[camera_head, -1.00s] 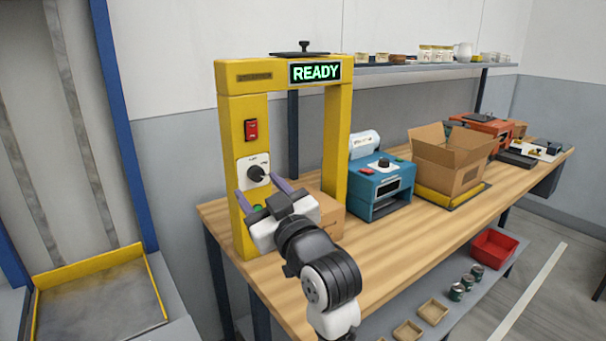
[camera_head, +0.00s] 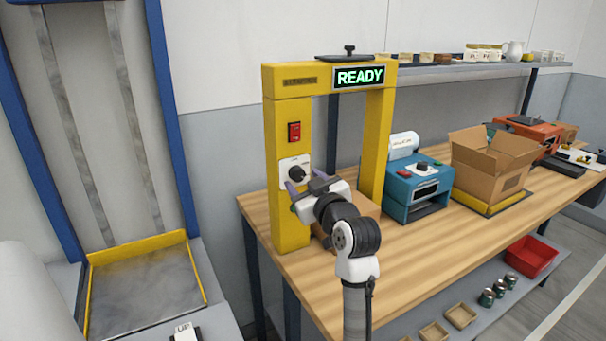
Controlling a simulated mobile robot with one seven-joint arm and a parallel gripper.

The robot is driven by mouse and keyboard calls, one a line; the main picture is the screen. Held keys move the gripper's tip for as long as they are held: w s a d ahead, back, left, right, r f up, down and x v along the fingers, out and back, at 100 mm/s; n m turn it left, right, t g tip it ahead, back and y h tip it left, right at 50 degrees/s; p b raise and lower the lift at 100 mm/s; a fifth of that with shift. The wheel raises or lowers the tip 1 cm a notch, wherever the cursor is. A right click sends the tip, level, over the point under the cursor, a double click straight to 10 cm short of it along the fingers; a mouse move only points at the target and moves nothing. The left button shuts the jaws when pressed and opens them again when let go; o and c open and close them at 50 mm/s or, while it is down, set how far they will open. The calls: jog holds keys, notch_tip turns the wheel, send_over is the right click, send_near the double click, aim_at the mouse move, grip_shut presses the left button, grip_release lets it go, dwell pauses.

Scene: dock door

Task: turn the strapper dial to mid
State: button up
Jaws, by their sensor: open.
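The yellow strapper frame (camera_head: 289,215) stands at the left end of the wooden bench, its screen (camera_head: 359,77) reading READY. The strapper dial (camera_head: 297,173) is a black knob on a white plate on the frame's left post, below a red switch (camera_head: 294,131). My gripper (camera_head: 311,184) is open just in front of and slightly below the dial, its purple fingers spread toward the post. I cannot tell whether a finger touches the dial. The dial's pointer is too small to read. My gripper and wrist hide part of the lower post and a cardboard box (camera_head: 322,238) under the arch.
A blue machine (camera_head: 412,190) with its own black knob stands right of the frame. An open cardboard box (camera_head: 488,172) sits further right. A shelf (camera_head: 440,73) with jars runs behind. The bench front (camera_head: 430,245) is clear. A red bin (camera_head: 531,257) is below.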

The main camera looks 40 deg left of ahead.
jog(key=shift+x, duration=0.8)
jog(key=shift+c, duration=0.4)
jog(key=c, duration=0.9)
